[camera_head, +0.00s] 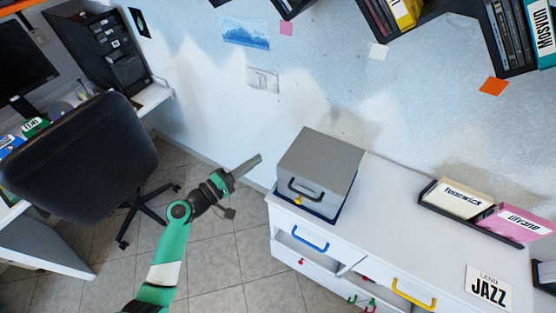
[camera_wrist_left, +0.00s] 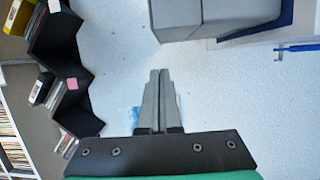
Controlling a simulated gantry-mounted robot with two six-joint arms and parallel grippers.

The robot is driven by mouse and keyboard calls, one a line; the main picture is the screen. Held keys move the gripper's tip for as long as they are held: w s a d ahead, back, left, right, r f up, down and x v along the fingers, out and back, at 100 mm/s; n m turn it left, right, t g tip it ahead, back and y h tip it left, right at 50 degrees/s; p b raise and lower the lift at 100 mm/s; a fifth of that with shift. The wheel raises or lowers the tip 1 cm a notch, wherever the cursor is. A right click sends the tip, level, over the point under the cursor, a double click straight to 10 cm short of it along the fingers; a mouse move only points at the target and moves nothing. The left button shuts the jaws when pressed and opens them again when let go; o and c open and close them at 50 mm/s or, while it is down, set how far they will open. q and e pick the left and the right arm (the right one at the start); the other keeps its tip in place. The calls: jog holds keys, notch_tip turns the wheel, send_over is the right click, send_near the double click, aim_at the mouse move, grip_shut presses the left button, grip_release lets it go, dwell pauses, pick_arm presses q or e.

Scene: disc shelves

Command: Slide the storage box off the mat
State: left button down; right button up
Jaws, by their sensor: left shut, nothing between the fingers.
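The grey storage box (camera_head: 318,160) stands on the left end of the white cabinet, with a dark handle and a small yellow latch on its front. The dark blue mat (camera_head: 318,214) shows as a strip under its front edge. My left gripper (camera_head: 258,158) is to the left of the box, shut and empty, apart from it. In the left wrist view, the shut fingers (camera_wrist_left: 160,78) point toward the wall, with part of the storage box (camera_wrist_left: 230,18) at the top and the mat (camera_wrist_left: 285,20) beside it. My right gripper is not in view.
The white cabinet (camera_head: 400,215) has drawers with blue and yellow handles. A rack with a cream box (camera_head: 462,198) and a pink box (camera_head: 515,222) stands at its right, near a JAZZ sign (camera_head: 488,288). A black chair (camera_head: 80,150) is at left. The cabinet top right of the box is clear.

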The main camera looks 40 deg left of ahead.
pick_arm(q)
notch_tip(320, 180, down, 6)
jog(key=s+a+n+y+b, duration=0.1)
jog(key=s+b, duration=0.1)
jog(key=b, duration=0.1)
jog(key=shift+w+d+r, duration=0.1)
jog(key=shift+w+d, duration=0.4)
jog(key=shift+w, duration=1.35)
jog(key=shift+w+d+r, duration=0.1)
jog(key=shift+w+d, duration=0.4)
jog(key=shift+w, duration=1.3)
jog(key=shift+w+d+r, duration=0.1)
jog(key=shift+w+d, duration=0.4)
jog(key=shift+w, duration=1.35)
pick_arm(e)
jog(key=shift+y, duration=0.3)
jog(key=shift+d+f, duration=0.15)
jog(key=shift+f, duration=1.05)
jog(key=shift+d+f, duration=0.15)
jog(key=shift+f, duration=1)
pick_arm(q)
jog(key=shift+y, duration=0.3)
